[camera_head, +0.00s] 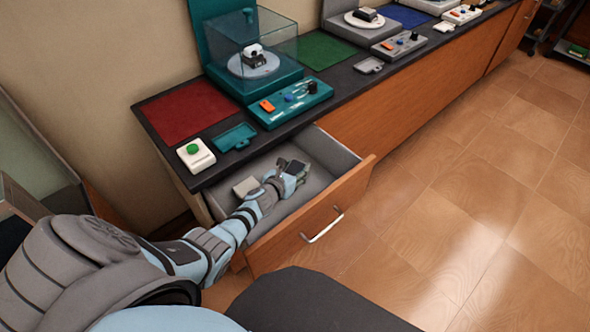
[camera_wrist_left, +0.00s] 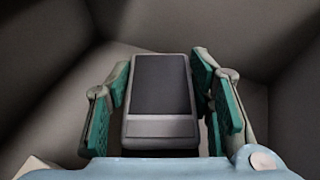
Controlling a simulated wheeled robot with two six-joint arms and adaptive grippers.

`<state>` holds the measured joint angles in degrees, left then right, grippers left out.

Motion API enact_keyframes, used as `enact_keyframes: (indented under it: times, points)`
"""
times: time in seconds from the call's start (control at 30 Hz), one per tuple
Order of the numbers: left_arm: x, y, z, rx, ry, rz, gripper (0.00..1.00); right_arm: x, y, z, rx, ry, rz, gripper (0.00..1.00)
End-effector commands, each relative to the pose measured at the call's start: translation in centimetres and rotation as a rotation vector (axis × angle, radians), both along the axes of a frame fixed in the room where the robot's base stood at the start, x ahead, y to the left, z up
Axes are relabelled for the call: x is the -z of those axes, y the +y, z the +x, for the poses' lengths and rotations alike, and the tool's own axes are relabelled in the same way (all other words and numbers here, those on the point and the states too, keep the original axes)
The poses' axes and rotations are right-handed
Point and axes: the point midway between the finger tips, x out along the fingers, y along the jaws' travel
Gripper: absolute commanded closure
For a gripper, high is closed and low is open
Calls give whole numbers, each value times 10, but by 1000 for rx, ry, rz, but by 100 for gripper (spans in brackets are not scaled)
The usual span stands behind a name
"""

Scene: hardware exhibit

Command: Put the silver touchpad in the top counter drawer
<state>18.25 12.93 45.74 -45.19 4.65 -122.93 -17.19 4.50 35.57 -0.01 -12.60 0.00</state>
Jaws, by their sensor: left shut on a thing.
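The top counter drawer (camera_head: 345,190) is pulled open under the near end of the counter, with a grey inside and a silver handle. My left gripper (camera_head: 294,172) reaches down into the drawer opening. In the left wrist view my left gripper (camera_wrist_left: 165,95) has its green-padded fingers on both sides of the silver touchpad (camera_wrist_left: 160,128), a flat silver piece with a dark face. In the head view the touchpad is mostly hidden by the gripper. I cannot tell whether it touches the drawer floor. My right gripper is not in view.
A small pale block (camera_head: 246,187) lies in the drawer's left part. On the counter (camera_head: 215,172) stand a white box with a green button (camera_head: 195,154), a teal touchpad (camera_head: 235,137), a teal control panel (camera_head: 290,102) and a teal turntable with a clear cover (camera_head: 250,62).

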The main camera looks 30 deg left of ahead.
Motion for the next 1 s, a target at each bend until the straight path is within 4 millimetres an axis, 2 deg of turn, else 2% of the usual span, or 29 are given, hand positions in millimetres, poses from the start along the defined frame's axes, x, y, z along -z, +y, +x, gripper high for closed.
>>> enact_keyframes:
  times: [0.43,0.47,0.57,0.87,1.0]
  points:
    - [11,0,0,0,0,0,83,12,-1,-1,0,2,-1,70]
    - [11,0,0,0,1,0,49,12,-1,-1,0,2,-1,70]
    - [11,0,0,0,1,0,33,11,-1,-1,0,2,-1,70]
    - [11,0,0,0,1,0,32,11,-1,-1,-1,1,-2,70]
    - [1,0,0,0,1,-1,32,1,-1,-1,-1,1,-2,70]
